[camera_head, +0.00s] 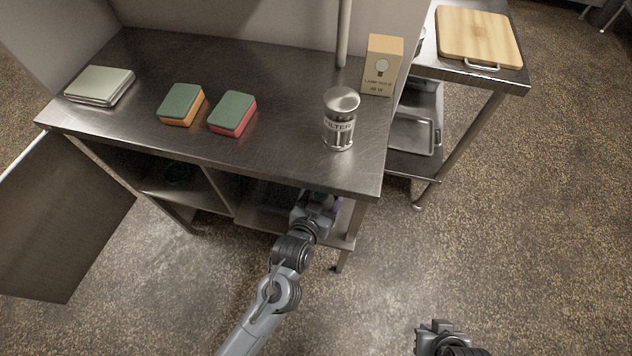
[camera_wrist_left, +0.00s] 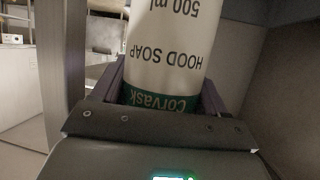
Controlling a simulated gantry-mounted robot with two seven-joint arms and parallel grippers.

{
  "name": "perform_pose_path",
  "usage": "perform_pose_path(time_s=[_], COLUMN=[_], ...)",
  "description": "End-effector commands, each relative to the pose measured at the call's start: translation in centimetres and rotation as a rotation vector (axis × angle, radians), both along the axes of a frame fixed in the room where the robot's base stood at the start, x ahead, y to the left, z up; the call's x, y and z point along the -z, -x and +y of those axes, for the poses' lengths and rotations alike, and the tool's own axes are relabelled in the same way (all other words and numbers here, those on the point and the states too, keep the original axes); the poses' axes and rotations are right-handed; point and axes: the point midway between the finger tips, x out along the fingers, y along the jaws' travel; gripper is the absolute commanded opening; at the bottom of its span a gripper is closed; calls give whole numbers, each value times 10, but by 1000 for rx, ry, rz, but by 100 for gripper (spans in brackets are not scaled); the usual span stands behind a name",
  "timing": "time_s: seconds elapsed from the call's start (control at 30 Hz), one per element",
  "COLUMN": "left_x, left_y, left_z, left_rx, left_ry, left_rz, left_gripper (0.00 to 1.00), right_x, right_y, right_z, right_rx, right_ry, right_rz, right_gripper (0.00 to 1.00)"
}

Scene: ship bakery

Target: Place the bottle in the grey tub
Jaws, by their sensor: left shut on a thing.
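A white bottle (camera_wrist_left: 172,45) with a green band and the words "HOOD SOAP" and "500 ml", upside down in the left wrist view, stands between the dark fingers of my left gripper (camera_wrist_left: 164,95). The gripper is shut on it. In the head view my left gripper (camera_head: 322,202) reaches into the right-hand compartment under the steel counter, and the counter top mostly hides it and the bottle. My right gripper (camera_head: 432,335) shows at the bottom edge, over the floor; its fingers are not clear. I cannot make out a grey tub in either view.
A cabinet door (camera_head: 60,220) hangs open at left. A side table holds a cutting board (camera_head: 477,36). The front floor is clear.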

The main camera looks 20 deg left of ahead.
Motion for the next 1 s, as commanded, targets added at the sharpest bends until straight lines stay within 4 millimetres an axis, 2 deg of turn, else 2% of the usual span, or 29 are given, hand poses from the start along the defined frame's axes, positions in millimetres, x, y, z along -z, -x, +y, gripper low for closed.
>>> perform_pose_path(time_s=[0.4,0.6,0.87,1.0], left_x=[46,61,66,77], left_y=[-60,-83,-93,-93], left_z=[41,56,63,63], left_rx=[-2,-2,-1,-1], left_ry=[-1,0,1,1], left_rz=[-6,-5,-4,-3], left_gripper=[14,14,14,14], right_x=[47,61,66,73], right_y=[3,2,1,1], right_z=[2,2,1,-1], right_rx=[2,2,1,-1], right_ry=[-6,-6,-2,2], right_rz=[8,6,3,3], right_gripper=[0,0,0,0])
